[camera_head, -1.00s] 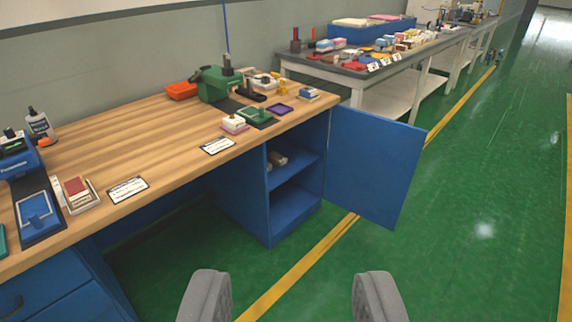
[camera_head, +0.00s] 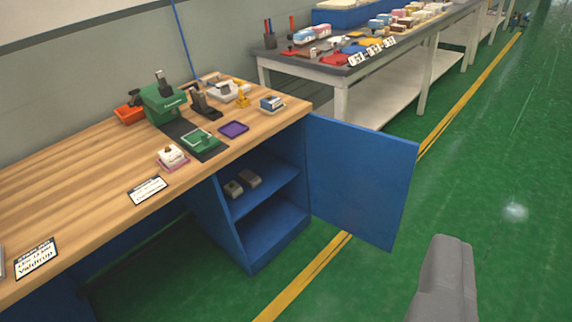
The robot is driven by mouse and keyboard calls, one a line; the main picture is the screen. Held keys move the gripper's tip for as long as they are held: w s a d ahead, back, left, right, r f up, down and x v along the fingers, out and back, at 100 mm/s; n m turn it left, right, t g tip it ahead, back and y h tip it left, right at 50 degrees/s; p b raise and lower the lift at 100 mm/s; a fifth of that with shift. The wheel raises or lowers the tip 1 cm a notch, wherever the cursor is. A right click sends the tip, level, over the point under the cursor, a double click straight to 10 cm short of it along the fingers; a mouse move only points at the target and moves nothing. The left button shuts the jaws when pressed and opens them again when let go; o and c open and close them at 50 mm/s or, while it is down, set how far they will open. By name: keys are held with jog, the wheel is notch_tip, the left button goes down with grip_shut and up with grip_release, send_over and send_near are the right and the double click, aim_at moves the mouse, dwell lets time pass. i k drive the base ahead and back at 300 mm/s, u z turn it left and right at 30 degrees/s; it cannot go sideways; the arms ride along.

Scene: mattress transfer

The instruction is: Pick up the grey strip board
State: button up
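I cannot pick out a grey strip board for certain in this view. Two small pale and brown blocks (camera_head: 241,183) lie on the upper shelf of the open blue cabinet (camera_head: 268,197), but they are too small to identify. One grey finger of my gripper (camera_head: 446,278) shows at the lower right, over the green floor and away from the benches. The other finger is not visible. The finger in view touches nothing I can see.
A wooden workbench (camera_head: 75,180) holds a green device (camera_head: 165,104), a purple tray (camera_head: 233,129) and label cards. The blue cabinet door (camera_head: 360,180) stands open into the floor space. A grey-topped bench (camera_head: 340,72) with many items stands behind. Green floor at right is clear.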

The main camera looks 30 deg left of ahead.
aim_at(249, 178)
jog(key=u, duration=0.4)
jog(key=i, duration=1.2)
jog(key=u, duration=0.8)
